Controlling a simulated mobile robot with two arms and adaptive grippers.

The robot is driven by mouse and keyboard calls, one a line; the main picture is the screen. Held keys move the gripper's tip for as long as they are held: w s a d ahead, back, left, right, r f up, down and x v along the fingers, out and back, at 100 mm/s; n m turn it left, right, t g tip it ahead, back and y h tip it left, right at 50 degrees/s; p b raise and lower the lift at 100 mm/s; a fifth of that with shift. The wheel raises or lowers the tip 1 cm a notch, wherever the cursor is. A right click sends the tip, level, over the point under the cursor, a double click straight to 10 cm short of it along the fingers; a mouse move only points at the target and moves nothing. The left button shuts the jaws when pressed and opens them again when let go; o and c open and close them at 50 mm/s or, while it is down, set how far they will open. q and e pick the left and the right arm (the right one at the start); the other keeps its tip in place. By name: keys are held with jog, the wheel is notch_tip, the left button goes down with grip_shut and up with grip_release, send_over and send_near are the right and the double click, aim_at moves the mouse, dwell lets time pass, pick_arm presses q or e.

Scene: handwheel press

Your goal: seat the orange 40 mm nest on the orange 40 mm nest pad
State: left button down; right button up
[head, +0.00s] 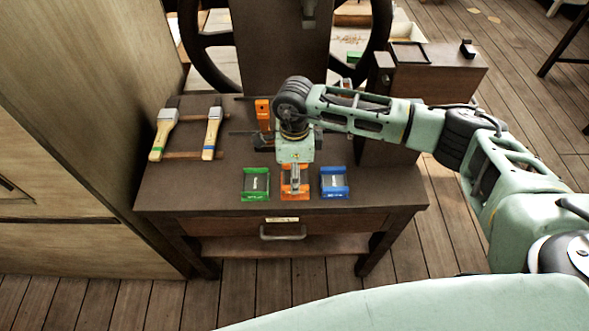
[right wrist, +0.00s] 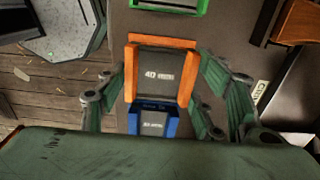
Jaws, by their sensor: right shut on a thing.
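The orange 40 mm nest (head: 295,195) is at the front of the dark table, between the green nest and the blue nest. My right gripper (head: 295,180) points down at it from above. In the right wrist view the orange nest (right wrist: 162,73) shows its "40" label between my right gripper's fingers (right wrist: 160,70), which are shut on it. It looks larger than the blue nest there; I cannot tell whether it is lifted. I cannot make out an orange nest pad; the gripper and nest hide what lies beneath. My left gripper is not in view.
The green nest (head: 255,184) and blue nest (head: 334,182) flank it closely. An upright orange part (head: 263,115) stands behind, near the press column (head: 283,45) and handwheel (head: 205,40). Two wooden-handled tools (head: 186,133) lie on the left. A dark box (head: 430,75) stands back right.

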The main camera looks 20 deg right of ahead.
dwell(0.3)
jog(key=shift+b, duration=0.7)
dwell(1.3)
jog(key=shift+f+b, duration=0.95)
jog(key=shift+f, duration=0.05)
jog(key=o, duration=1.5)
jog(key=shift+a, duration=0.1)
jog(key=shift+o, duration=0.6)
notch_tip(320, 180, up, 12)
